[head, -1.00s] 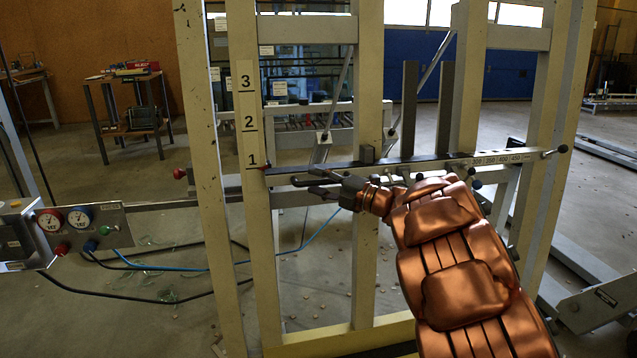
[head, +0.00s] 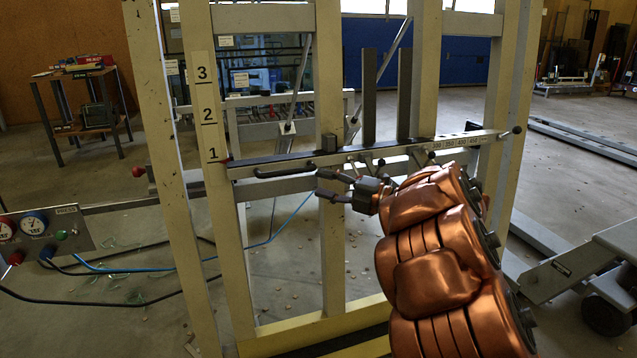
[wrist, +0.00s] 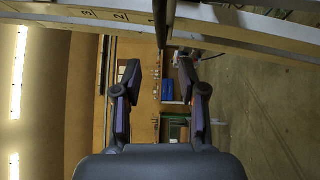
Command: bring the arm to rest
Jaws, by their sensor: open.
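My gripper (head: 332,185) is at the end of my copper-coloured arm, in front of the tilting glass frame (head: 235,210) in the head view. Its fingers point left, a little below the frame's crossbar (head: 290,163). In the wrist view my gripper (wrist: 160,90) shows two dark fingers spread apart with nothing between them. A black bar handle (head: 285,171) on the crossbar lies just up and left of the fingertips and looks apart from them.
A panel with gauges (head: 45,232) stands at the left, with hoses running to the frame. A worktable (head: 85,105) is at the back left. A grey wheeled base (head: 590,270) stands at the right. Open floor lies behind the frame.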

